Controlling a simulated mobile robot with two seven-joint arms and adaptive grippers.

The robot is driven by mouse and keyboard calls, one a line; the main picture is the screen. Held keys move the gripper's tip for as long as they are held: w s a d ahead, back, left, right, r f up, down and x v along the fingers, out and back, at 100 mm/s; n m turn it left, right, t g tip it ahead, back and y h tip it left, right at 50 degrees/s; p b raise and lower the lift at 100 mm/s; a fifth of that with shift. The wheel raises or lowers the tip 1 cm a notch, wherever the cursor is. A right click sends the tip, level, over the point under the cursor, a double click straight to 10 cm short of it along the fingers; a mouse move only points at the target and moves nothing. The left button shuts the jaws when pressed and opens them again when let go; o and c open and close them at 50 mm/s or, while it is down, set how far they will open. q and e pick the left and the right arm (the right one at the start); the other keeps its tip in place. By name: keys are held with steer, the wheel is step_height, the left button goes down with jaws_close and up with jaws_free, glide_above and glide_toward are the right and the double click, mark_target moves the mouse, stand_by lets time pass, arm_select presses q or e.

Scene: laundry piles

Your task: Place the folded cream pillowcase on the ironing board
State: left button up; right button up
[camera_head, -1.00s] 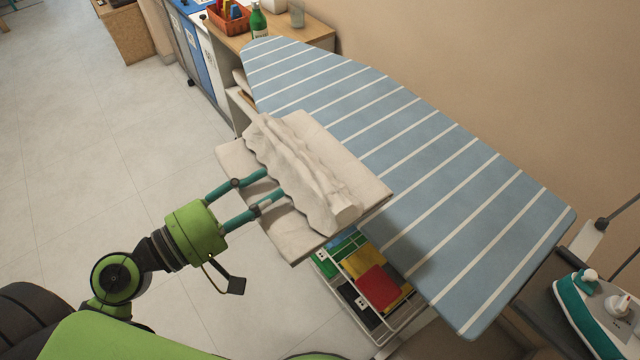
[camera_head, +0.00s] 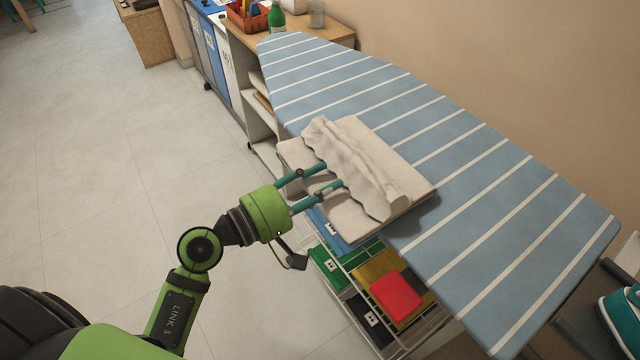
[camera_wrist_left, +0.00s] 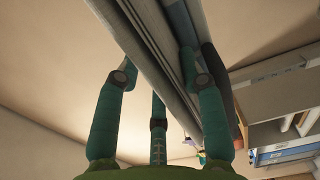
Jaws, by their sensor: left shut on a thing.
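The folded cream pillowcase (camera_head: 395,160) is a flat, layered bundle with a ruffled ridge along its top. My left gripper (camera_head: 332,178) is shut on its near left edge. The pillowcase overlaps the left edge of the blue-and-white striped ironing board (camera_head: 470,200), with its near left part out past that edge. I cannot tell whether it touches the board. In the left wrist view the fingers sit around the pillowcase's pale layered edge (camera_wrist_left: 150,50). My right gripper is not in view.
A white wire rack (camera_head: 400,335) with folded coloured cloths stands below the board. A wooden-topped unit (camera_head: 335,38) with an orange basket (camera_head: 248,15) and a green bottle (camera_head: 277,18) is at the far end. A teal iron (camera_head: 622,318) sits at the right.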

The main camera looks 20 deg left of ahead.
arm_select(q)
steer(key=shift+f, duration=0.15)
steer(key=o, duration=1.1)
steer(key=shift+o, duration=0.6)
